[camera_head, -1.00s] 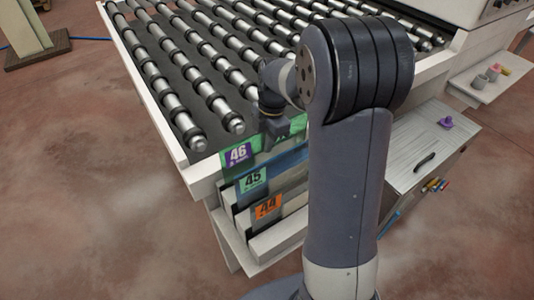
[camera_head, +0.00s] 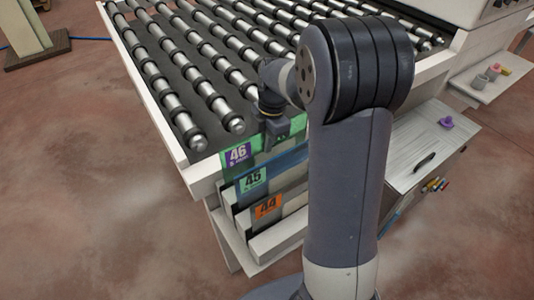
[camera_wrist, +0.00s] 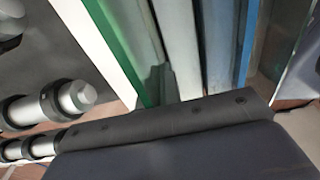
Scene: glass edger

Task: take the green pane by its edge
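The green pane (camera_head: 258,143) stands upright at the end of the roller table, in the rear slot of a rack, by the purple 46 label (camera_head: 238,154). In the wrist view its bright green edge (camera_wrist: 122,45) runs from upper left down to my gripper's dark body. My gripper (camera_head: 275,132) is at the pane's top edge in the head view, pointing down. Its fingers are small and dark there and mostly hidden in the wrist view, so I cannot tell whether they are apart or touching the pane.
A blue-edged pane (camera_wrist: 247,45) stands in front, by the 45 label (camera_head: 253,180); the 44 label (camera_head: 268,207) is further forward. The rollers (camera_head: 205,95) lie behind the rack. A cabinet (camera_head: 425,150) stands at the right. Open floor (camera_head: 90,180) lies left.

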